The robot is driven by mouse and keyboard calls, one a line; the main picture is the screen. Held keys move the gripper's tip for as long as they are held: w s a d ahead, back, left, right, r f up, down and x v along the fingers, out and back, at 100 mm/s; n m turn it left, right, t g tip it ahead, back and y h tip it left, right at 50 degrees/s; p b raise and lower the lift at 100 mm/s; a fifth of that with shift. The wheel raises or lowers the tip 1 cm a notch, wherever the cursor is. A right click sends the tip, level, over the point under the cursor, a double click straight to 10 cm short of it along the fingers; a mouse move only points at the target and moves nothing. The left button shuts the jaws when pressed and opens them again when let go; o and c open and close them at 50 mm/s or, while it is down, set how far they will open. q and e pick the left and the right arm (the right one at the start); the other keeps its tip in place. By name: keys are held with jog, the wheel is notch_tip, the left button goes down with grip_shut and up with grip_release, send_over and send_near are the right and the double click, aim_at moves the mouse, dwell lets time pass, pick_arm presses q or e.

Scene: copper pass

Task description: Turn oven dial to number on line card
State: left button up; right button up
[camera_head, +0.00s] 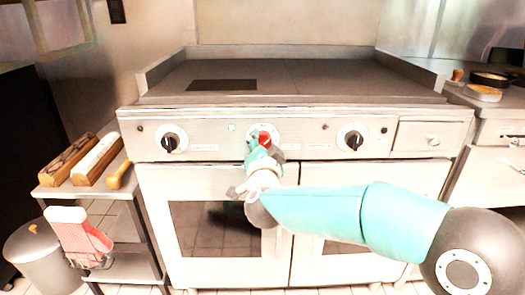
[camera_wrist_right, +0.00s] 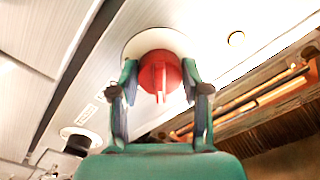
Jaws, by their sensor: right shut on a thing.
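The oven's red dial (camera_head: 265,135) sits on a round white plate in the middle of the front panel. My right gripper (camera_head: 262,146) reaches it from the front, its arm coming in from the right. In the right wrist view the red dial (camera_wrist_right: 158,75), with its raised bar pointing toward the gripper's palm, is between the two fingers of my right gripper (camera_wrist_right: 160,82), which is shut on it. The dial's numbers are too small or hidden to read. I cannot make out a line card with a number. My left gripper is not in view.
Black knobs sit on the panel left (camera_head: 170,142) and right (camera_head: 353,139) of the red dial. A flat griddle top (camera_head: 320,80) lies above. A side table at left holds wooden boxes (camera_head: 100,155) and an oven mitt (camera_head: 78,236). A pan (camera_head: 490,78) stands at right.

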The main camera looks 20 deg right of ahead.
jog(key=shift+d+f+m, duration=0.1)
jog(key=shift+d+m, duration=0.05)
jog(key=shift+m, duration=0.45)
jog(key=o, duration=1.2)
jog(key=shift+c, duration=0.2)
jog(key=shift+s, duration=0.15)
jog(key=v, duration=1.1)
jog(key=shift+s+a, duration=0.25)
jog(key=shift+s, duration=0.1)
